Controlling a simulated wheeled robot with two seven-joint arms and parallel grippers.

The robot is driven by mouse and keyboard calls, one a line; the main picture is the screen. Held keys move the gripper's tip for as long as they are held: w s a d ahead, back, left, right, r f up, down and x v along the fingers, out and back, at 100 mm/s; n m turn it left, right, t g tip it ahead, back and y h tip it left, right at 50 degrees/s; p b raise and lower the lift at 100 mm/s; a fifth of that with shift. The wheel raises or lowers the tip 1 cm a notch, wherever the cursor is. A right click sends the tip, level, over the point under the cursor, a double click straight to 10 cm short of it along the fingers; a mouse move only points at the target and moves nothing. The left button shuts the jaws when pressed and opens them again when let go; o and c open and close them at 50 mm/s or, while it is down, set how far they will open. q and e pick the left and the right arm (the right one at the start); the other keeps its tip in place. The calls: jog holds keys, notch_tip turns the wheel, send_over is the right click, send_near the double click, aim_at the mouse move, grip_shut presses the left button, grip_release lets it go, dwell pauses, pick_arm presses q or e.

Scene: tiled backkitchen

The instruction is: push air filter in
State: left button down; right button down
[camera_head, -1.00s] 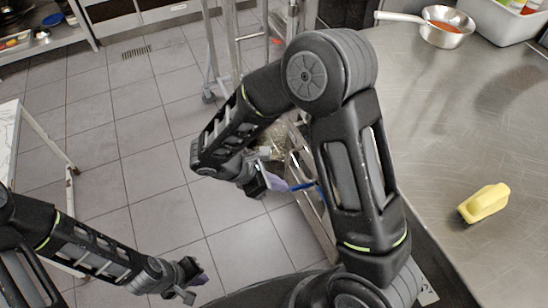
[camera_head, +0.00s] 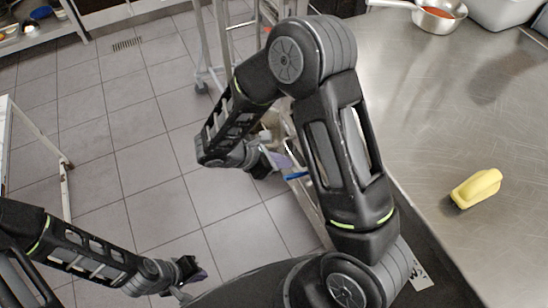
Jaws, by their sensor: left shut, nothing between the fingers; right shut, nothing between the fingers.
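No air filter can be made out in this view. My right gripper (camera_head: 280,161) is low beside the front of the steel counter, in front of an open shelf area under it; my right arm hides much of that area. A blue strip (camera_head: 296,174) shows just right of the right gripper's fingers; I cannot tell what it belongs to. My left gripper (camera_head: 190,280) hangs over the tiled floor at the lower left, away from the counter. Both grippers are shut and empty.
The steel counter (camera_head: 440,110) fills the right side, with a yellow object (camera_head: 476,188) and a steel pan (camera_head: 438,18) on it. A metal trolley frame (camera_head: 205,45) stands behind my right arm. A white-topped table frame (camera_head: 50,145) is at left. Floor between is clear.

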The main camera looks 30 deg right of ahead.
jog(key=d+f, duration=0.1)
jog(key=d, duration=0.3)
jog(key=d+f+p, duration=0.1)
jog(key=d, duration=0.1)
jog(key=shift+s+f, duration=0.15)
jog(key=shift+f, duration=0.2)
jog(key=shift+d, duration=0.4)
jog(key=shift+d+f+b, duration=0.1)
jog(key=shift+d+b, duration=0.25)
jog(key=shift+d, duration=0.9)
